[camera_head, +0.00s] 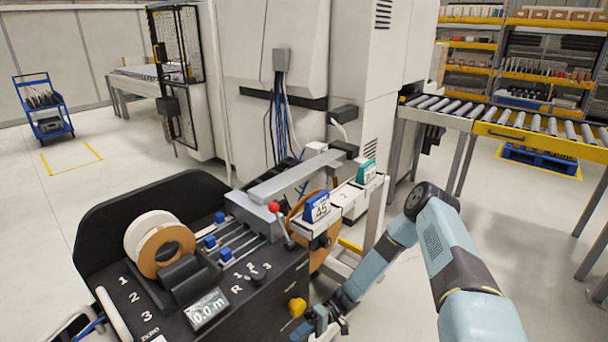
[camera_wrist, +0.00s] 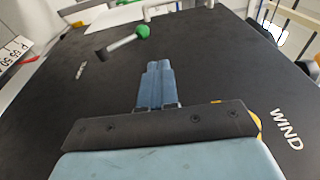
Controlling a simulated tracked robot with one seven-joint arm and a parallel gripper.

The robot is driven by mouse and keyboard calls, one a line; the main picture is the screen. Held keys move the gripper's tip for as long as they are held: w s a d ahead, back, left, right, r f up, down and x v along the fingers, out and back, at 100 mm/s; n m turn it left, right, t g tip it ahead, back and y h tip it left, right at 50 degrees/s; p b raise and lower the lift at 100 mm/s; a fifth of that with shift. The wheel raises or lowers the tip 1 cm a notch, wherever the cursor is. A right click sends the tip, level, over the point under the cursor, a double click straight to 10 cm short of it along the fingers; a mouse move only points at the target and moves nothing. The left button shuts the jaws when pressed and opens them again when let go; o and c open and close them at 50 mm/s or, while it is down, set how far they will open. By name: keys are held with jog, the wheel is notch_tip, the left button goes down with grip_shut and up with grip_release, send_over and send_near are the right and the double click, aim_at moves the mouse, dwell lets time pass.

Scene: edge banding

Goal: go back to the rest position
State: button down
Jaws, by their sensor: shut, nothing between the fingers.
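My gripper (camera_wrist: 158,66) is shut, its two blue fingers together with nothing between them. In the wrist view it is in front of a black panel; I cannot tell the gap to it. In the head view my gripper (camera_head: 321,326) is low, at the bottom edge, just right of the black winding machine (camera_head: 262,312) and its yellow knob (camera_head: 297,306). My light blue arm reaches down to it from the right. A lever with a green ball (camera_wrist: 142,31) lies beyond the fingertips in the wrist view.
The machine carries a tape roll (camera_head: 160,245), blue clamps, a red-ball lever (camera_head: 274,207) and a display (camera_head: 207,308). A blue tag marked 45 (camera_head: 317,206) stands near my arm. Roller conveyors (camera_head: 540,131) are at the right. Floor at left is open, with a blue cart (camera_head: 43,107).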

jog(key=w+d+r+m+t+h, duration=0.1)
jog(key=w+d+r+t+h, duration=0.3)
jog(key=r, duration=0.7)
jog(key=d+r+h, duration=0.3)
jog(key=d+r, duration=0.3)
jog(key=r, duration=0.6)
jog(key=w+d+r+m+t+h, duration=0.1)
jog(key=w+d+r+t+h, duration=0.3)
jog(key=r, duration=0.7)
jog(key=s+d+r+m+t+h, duration=0.1)
jog(key=s+d+r+t, duration=0.2)
jog(key=r, duration=0.5)
jog(key=s+d+r+m+h, duration=0.1)
jog(key=s+d+r, duration=0.2)
jog(key=s+r, duration=0.35)
jog(key=s+d+r+m+t+h, duration=0.1)
jog(key=s+d+r+m+t, duration=0.2)
jog(key=s+r, duration=0.7)
jog(key=shift+s+d+r+m+t, duration=0.4)
jog(key=shift+s+d+t, duration=0.85)
jog(key=shift+t, duration=0.35)
jog(key=shift+w, duration=0.15)
